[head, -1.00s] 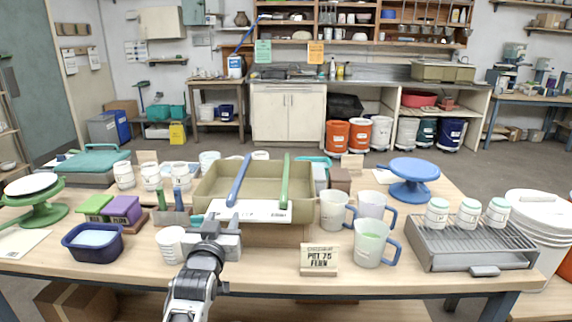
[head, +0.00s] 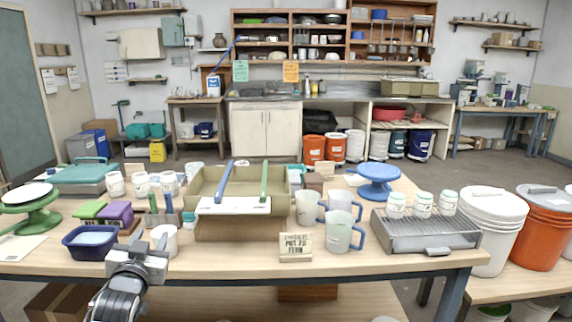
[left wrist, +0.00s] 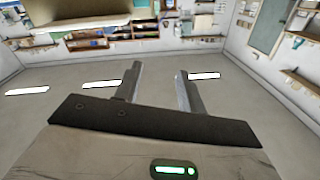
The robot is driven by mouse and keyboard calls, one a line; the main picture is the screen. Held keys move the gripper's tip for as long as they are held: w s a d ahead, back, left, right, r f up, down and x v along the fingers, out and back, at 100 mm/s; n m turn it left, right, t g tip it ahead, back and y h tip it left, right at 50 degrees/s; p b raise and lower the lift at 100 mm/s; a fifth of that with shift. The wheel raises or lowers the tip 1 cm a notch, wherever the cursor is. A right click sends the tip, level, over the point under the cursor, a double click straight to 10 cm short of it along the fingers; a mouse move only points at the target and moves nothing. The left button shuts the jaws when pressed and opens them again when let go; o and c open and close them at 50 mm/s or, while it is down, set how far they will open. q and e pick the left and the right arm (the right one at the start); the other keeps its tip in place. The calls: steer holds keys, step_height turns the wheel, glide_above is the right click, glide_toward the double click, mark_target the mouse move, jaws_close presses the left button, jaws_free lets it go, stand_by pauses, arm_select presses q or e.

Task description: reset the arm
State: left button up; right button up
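My left gripper (head: 150,243) shows low in the head view, in front of the table's front edge and close to a white cup (head: 165,240). In the left wrist view its two fingers (left wrist: 158,88) stand apart with nothing between them, so it is open and empty. My right gripper is in neither view.
The table (head: 220,266) holds a tan basin (head: 237,186), measuring jugs (head: 342,232), a sign (head: 296,247), a metal rack (head: 425,236) with jars, a blue turntable (head: 378,172) and a navy tub (head: 89,243). White (head: 492,225) and orange (head: 541,230) buckets stand at right.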

arm_select(q)
steer(key=s+a+r+m+y, duration=0.15)
steer(key=a+r, duration=0.25)
steer(key=a, duration=0.5)
steer(key=s+a+r+m+y, duration=0.15)
steer(key=a+r, duration=0.25)
steer(key=a, duration=0.4)
steer(key=s+d+f+m+g+h, duration=0.15)
steer(key=s+d+f, duration=0.35)
steer(key=f, duration=0.5)
steer(key=s+d+f+m+g+h, duration=0.1)
steer(key=s+d+f+g+h, duration=0.2)
steer(key=f, duration=0.7)
steer(key=s+d+f+g+h, duration=0.1)
steer(key=s+d+f+g, duration=0.1)
steer(key=s+d+f, duration=0.7)
steer(key=s+d+f+g+h, duration=0.2)
steer(key=s+d+f, duration=0.2)
steer(key=s, duration=0.9)
steer(key=s+d+n, duration=0.1)
steer(key=d+n, duration=0.3)
steer(key=d, duration=0.6)
steer(key=shift+d, duration=0.35)
